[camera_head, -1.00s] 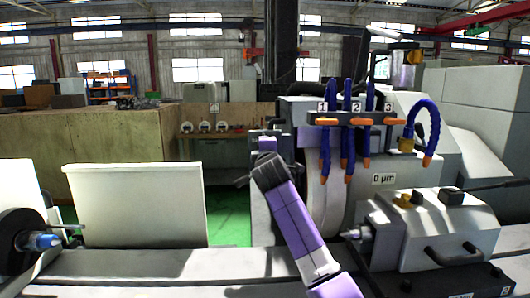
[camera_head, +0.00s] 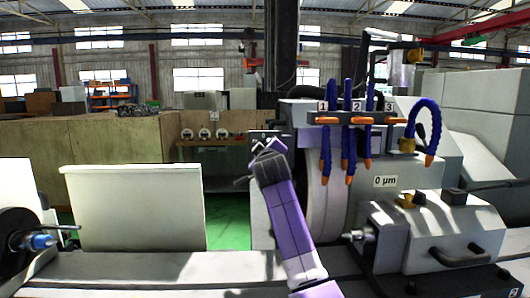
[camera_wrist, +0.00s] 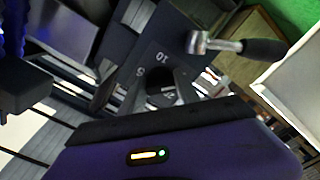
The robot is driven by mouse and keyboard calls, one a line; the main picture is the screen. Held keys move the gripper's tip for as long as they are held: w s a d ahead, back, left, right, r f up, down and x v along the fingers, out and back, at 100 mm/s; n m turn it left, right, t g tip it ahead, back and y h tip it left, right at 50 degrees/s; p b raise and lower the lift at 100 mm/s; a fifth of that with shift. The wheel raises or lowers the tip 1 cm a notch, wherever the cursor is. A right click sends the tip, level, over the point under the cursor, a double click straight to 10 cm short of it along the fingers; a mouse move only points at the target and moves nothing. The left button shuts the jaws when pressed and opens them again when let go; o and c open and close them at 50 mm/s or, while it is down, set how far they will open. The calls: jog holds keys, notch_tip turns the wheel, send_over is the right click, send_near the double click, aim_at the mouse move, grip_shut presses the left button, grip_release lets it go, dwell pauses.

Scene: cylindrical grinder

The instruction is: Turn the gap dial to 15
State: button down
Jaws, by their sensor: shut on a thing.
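In the wrist view, a dark dial plate (camera_wrist: 150,62) with white marks shows; I can read "10" and what looks like "5". The dial's knob and pointer are mostly hidden behind my gripper (camera_wrist: 170,88). My gripper is shut on the dial knob. In the head view, my gripper (camera_head: 262,148) is at the left side of the grinder, beside the wheel housing, and the dial itself is hidden there.
Blue coolant hoses (camera_head: 347,130) with orange nozzles, numbered 1 to 3, hang right of my arm. A grey tailstock unit (camera_head: 440,235) with a handle stands at the right. A metal lever (camera_wrist: 235,46) with a black grip is near the dial. A white panel (camera_head: 135,208) stands left.

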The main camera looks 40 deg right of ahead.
jog(key=shift+f+m, duration=0.15)
jog(key=shift+m, duration=0.15)
jog(key=c, duration=0.9)
grip_release()
jog(key=b+v, duration=0.1)
jog(key=v, duration=0.6)
jog(key=shift+s+a+b, duration=0.25)
jog(key=shift+s+b, duration=0.1)
